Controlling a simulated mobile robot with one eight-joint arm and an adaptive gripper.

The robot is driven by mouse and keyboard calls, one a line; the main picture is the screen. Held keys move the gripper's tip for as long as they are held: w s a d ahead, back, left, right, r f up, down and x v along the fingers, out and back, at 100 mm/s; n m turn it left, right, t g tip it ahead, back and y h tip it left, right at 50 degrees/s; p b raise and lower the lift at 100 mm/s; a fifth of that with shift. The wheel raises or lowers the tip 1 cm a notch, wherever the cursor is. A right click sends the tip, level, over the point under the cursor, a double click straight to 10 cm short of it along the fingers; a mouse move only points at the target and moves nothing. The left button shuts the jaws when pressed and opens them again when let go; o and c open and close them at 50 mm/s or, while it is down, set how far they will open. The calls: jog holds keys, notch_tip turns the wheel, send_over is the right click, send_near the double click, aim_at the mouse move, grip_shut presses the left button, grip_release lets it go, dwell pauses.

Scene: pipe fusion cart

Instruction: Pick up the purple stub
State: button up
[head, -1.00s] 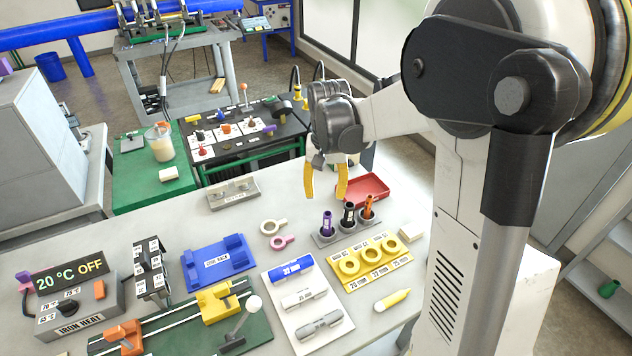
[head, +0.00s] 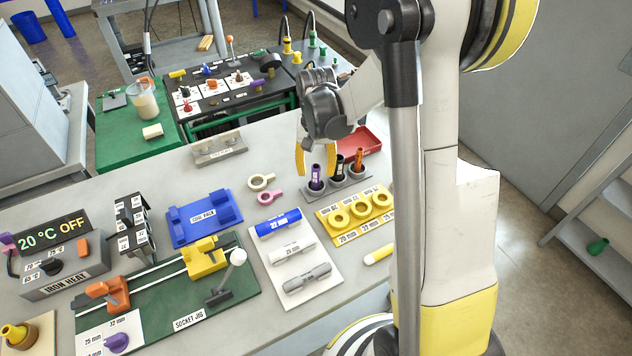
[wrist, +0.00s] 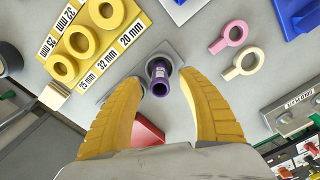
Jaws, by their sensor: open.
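The purple stub (head: 317,178) stands upright in the left socket of a grey rack (head: 345,188), beside a black stub (head: 338,166) and an orange stub (head: 359,158). My gripper (head: 315,168) is open at the purple stub, with one yellow finger to its left. In the wrist view, the purple stub (wrist: 158,80) shows between the two open yellow fingertips (wrist: 161,78), with a gap on both sides. The black and orange stubs are hidden there.
A red tray (head: 362,143) lies just behind the rack. A yellow ring holder (head: 335,236) is in front of it. Pink (head: 268,198) and cream (head: 262,181) rings lie to the left. A white board (head: 290,292) with several pipe pieces is nearer.

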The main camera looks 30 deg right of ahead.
jog(key=shift+f, duration=0.4)
jog(key=shift+r, duration=0.1)
jog(key=c, duration=1)
jog(key=shift+r, duration=0.15)
